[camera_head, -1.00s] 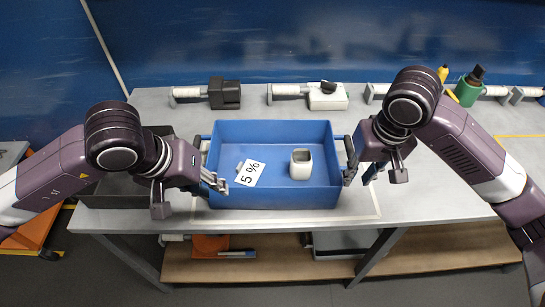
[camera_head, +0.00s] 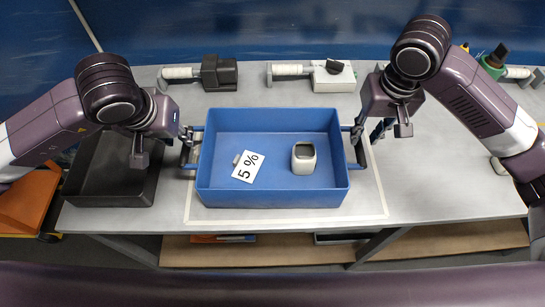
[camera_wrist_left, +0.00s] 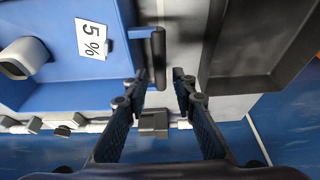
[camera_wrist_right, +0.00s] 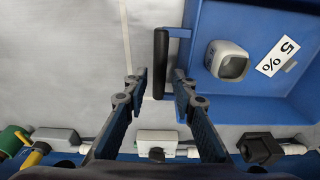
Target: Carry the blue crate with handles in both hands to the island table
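The blue crate (camera_head: 272,196) stands level on a grey table, with a white cup (camera_head: 304,158) and a "5 %" card (camera_head: 247,167) in it. It also shows in both wrist views (camera_wrist_left: 95,98) (camera_wrist_right: 204,96). My left gripper (camera_head: 187,134) is at the crate's left handle; in the left wrist view its fingers are apart, with the black grip of the handle (camera_wrist_left: 158,58) ahead between them. My right gripper (camera_head: 358,133) is likewise open at the right handle (camera_wrist_right: 160,62). Contact with either handle cannot be told. No separate island table can be identified.
A black tray (camera_head: 90,202) stands close to the crate's left. Devices with white cylinders (camera_head: 219,73) (camera_head: 333,77) line the table's back. A green item (camera_head: 493,66) is at back right.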

